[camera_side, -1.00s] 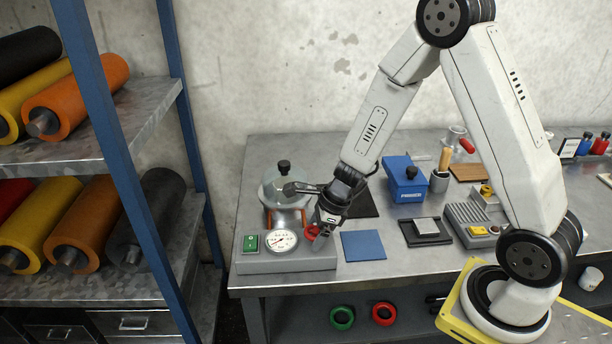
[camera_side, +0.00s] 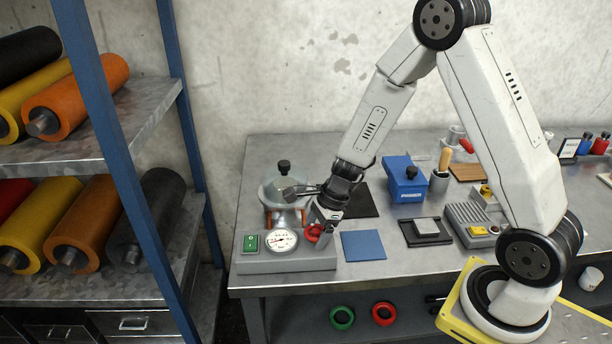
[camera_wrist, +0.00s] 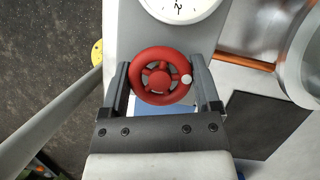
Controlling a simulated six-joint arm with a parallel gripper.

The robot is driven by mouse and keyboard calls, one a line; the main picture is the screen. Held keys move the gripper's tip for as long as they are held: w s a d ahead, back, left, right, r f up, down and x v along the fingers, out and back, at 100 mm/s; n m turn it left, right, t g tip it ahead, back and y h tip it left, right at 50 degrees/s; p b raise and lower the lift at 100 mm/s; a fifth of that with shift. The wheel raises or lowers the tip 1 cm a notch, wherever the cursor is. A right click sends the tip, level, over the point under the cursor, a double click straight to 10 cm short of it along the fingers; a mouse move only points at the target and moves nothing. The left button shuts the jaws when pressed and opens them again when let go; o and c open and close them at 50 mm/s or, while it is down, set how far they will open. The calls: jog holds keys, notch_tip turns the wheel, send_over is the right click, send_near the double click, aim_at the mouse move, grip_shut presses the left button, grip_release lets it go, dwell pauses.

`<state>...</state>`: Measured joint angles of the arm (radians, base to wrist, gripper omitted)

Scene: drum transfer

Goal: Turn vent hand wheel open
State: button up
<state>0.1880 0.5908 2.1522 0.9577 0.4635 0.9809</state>
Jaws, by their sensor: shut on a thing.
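The red vent hand wheel (camera_wrist: 160,76) sits on the grey control box (camera_side: 262,266), right of the dial gauge (camera_side: 281,241). It also shows in the side view (camera_side: 318,233), partly hidden by my gripper. My gripper (camera_wrist: 161,80) is shut on the wheel, with one finger against each side of its rim. A white knob on the rim sits at the wheel's right in the wrist view. In the side view my gripper (camera_side: 322,238) reaches down to the wheel from above.
A metal drum vessel (camera_side: 285,190) with a black-knobbed lid stands behind the control box, with an orange pipe beside it. A green switch (camera_side: 250,243) is left of the gauge. A blue mat (camera_side: 363,245), a dark mat and a blue box (camera_side: 405,180) lie to the right.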

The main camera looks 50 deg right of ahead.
jog(key=n+g, duration=0.1)
jog(key=n, duration=0.3)
jog(key=shift+n+g+y, duration=0.3)
jog(key=shift+n+g, duration=0.9)
jog(key=shift+n, duration=1.1)
jog(key=o, duration=1.1)
jog(key=shift+m, duration=0.3)
